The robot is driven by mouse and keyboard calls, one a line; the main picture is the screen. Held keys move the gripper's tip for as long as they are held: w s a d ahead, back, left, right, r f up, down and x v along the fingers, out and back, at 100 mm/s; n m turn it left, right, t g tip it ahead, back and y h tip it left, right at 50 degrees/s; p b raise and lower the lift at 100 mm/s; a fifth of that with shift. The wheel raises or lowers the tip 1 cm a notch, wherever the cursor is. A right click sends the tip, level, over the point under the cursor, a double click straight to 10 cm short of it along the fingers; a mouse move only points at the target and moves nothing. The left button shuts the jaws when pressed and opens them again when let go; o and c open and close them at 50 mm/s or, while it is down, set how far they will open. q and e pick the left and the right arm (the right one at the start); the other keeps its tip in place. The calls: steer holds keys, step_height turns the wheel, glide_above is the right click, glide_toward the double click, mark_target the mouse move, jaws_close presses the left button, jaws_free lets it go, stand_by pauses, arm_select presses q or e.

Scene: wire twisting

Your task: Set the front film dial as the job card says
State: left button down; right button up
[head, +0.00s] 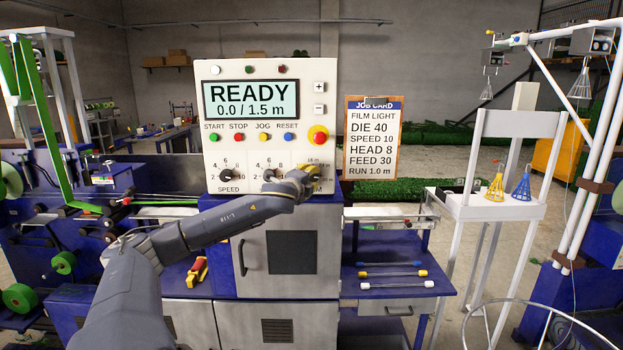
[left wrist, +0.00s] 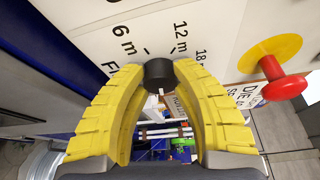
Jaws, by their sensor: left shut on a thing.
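The film dial (left wrist: 158,73) is a black round knob on the white control panel (head: 222,160). In the left wrist view it sits between the yellow fingertips, with "6 m", "12 m" and "18 m" printed around it. My left gripper (left wrist: 160,82) is shut on it. Its pointer mark cannot be made out, so its setting cannot be told. In the head view my left arm and gripper (head: 308,180) hide the dial. The job card (head: 371,140) hangs right of the panel and reads FILM LIGHT, DIE 40, SPEED 10, HEAD 8, FEED 30, RUN 1.0 m. My right gripper is not in view.
The display (head: 251,101) reads READY, 0.0 / 1.5 m. A red mushroom button on a yellow base (head: 318,136) sits just above the gripper; it also shows in the left wrist view (left wrist: 283,82). The speed dial (head: 226,175) is to the left. A middle dial is partly covered.

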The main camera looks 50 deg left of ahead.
mark_target(312, 178)
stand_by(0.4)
arm_select(q)
steer(key=c, duration=0.9)
jaws_free()
steer(key=shift+s, duration=0.2)
steer(key=shift+v, duration=5.8)
steer(key=shift+r, duration=0.15)
